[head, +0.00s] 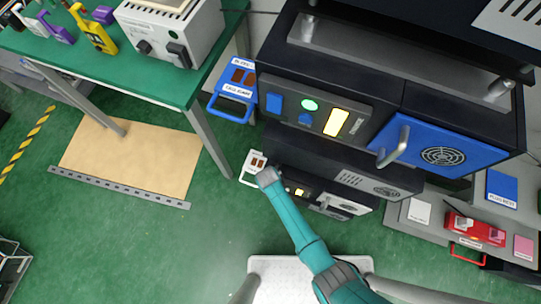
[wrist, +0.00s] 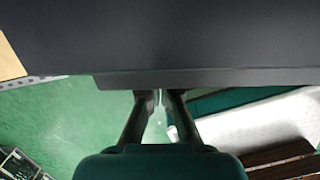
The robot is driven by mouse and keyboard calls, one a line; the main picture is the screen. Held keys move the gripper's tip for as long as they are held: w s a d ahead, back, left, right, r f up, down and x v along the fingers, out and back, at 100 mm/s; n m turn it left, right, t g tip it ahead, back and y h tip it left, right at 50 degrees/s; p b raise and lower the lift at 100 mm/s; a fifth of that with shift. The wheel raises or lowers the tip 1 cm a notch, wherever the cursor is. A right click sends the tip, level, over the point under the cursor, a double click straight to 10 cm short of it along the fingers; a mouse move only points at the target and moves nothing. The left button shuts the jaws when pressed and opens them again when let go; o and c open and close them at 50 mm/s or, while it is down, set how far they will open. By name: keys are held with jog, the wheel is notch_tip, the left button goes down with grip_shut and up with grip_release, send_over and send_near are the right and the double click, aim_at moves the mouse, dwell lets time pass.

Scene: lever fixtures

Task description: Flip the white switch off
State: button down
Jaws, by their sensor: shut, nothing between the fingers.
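A small white fixture (head: 247,174) with dark brown patches stands low beside the dark machine in the head view. It may be the white switch, but its lettering and lever position are too small to read. The grey end of my teal arm overlaps its lower right side in the picture; I cannot tell whether they touch. My gripper (wrist: 160,96) shows in the wrist view with its fingers together and nothing between them, just below the edge of a dark panel (wrist: 170,40). The gripper cannot be made out in the head view. No switch is recognisable in the wrist view.
A dark machine (head: 385,75) with a blue vented door (head: 475,155) and lit buttons fills the upper right. A blue fixture (head: 232,108) is on its left side. A green table (head: 110,65) stands at upper left. Green floor (head: 120,240) is open at lower left.

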jog(key=shift+r, duration=0.15)
jog(key=shift+r, duration=0.65)
jog(key=shift+s+a, duration=0.1)
jog(key=s+a+r, duration=0.2)
jog(key=s+r, duration=0.5)
jog(key=r, duration=0.1)
jog(key=shift+a+r, duration=0.2)
jog(key=shift+r, duration=0.2)
dwell(0.6)
